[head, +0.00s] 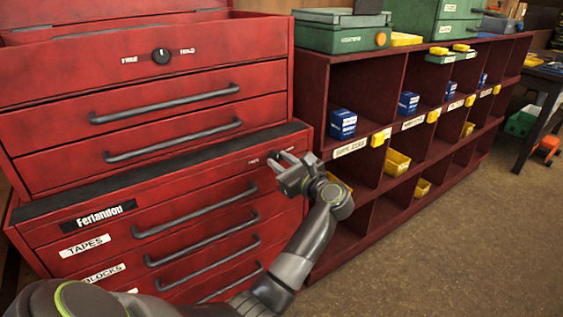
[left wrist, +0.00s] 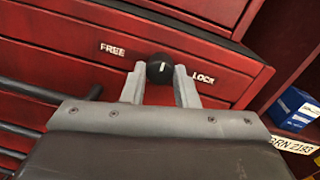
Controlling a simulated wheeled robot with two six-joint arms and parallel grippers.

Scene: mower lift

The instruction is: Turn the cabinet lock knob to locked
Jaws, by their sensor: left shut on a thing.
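The red cabinet (head: 100,212) has a lock knob (left wrist: 159,69), black and round with a white pointer mark, between a FREE label (left wrist: 112,50) and a LOCK label (left wrist: 203,78). In the left wrist view the pointer stands between the two labels. My left gripper (head: 284,170) is at the upper right of the lower cabinet, its two fingers (left wrist: 158,80) on either side of the knob and shut on it. In the head view the gripper hides the knob. A similar knob (head: 161,56) sits on the upper chest. My right gripper is not in view.
Long drawer handles (head: 195,212) stick out below and left of my gripper. A red cubby shelf (head: 312,85) with blue boxes (head: 342,124) and yellow bins (head: 397,162) stands close on the right. Floor (head: 450,240) is clear at the lower right.

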